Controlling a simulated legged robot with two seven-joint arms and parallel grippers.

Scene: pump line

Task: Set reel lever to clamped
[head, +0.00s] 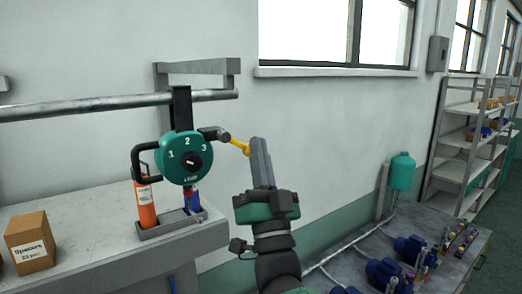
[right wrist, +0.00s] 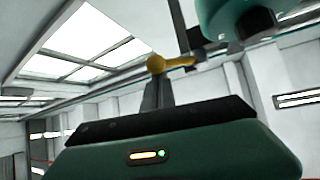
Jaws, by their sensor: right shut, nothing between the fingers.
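The teal reel (head: 184,158) with the numbers 1, 2 and 3 hangs from a rail above the bench. A short yellow lever (head: 238,146) sticks out from its dark right-hand arm and slopes slightly down to the right. In the right wrist view the lever (right wrist: 178,62) ends in a round yellow knob (right wrist: 156,64). My right gripper (head: 258,143) points up, with its fingers shut and empty, at the knob end of the lever. It also shows in the right wrist view (right wrist: 157,82). I cannot tell whether the fingers touch the knob. My left gripper is out of view.
An orange tool (head: 146,204) stands in a grey holder below the reel. A cardboard box (head: 30,243) sits on the left bench (head: 92,193). Blue pumps (head: 383,272) stand on the right bench, and shelves (head: 458,140) stand at the far right. A metal rail (head: 80,108) runs behind.

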